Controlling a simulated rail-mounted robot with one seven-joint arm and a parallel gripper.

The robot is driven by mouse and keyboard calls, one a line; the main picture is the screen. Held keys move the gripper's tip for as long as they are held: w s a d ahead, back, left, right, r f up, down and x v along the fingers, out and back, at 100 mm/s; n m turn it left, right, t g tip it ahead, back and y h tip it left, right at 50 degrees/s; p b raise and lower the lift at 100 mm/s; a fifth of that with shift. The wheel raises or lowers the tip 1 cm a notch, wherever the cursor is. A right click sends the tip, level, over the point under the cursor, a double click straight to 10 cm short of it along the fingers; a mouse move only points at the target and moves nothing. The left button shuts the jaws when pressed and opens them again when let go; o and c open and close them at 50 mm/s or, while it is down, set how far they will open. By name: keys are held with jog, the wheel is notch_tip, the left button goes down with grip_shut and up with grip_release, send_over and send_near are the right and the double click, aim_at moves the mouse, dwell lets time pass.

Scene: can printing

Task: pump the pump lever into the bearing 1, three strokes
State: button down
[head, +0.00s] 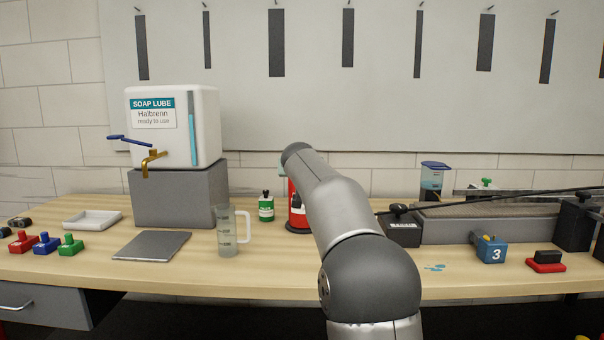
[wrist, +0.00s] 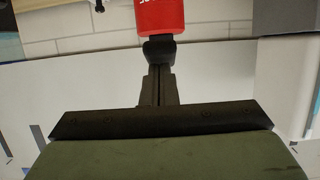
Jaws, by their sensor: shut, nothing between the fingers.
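A red cylindrical body (head: 293,205) with a black base stands behind my arm on the bench in the head view. Most of it is hidden by the arm. In the wrist view a red body (wrist: 160,15) with a black end piece (wrist: 159,48) shows at the top. My gripper (wrist: 158,72) has its fingers together, empty, with the tips very close to that black piece; I cannot tell whether they touch. My gripper is hidden behind the arm in the head view. I cannot make out the pump lever or a number 1 bearing for certain.
A measuring jug (head: 227,232) and a green bottle (head: 266,207) stand left of the arm. The soap lube tank (head: 200,125) sits on a grey block. On the right are a black block (head: 403,232), a blue block marked 3 (head: 490,250) and a red-based block (head: 546,263).

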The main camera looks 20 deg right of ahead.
jog(key=shift+f, duration=0.65)
jog(key=s+a+r, duration=0.4)
jog(key=s+r, duration=0.4)
jog(key=s, duration=0.1)
jog(key=shift+s+a+r+p, duration=0.3)
jog(key=shift+s+r+p, duration=0.05)
jog(key=shift+r, duration=0.05)
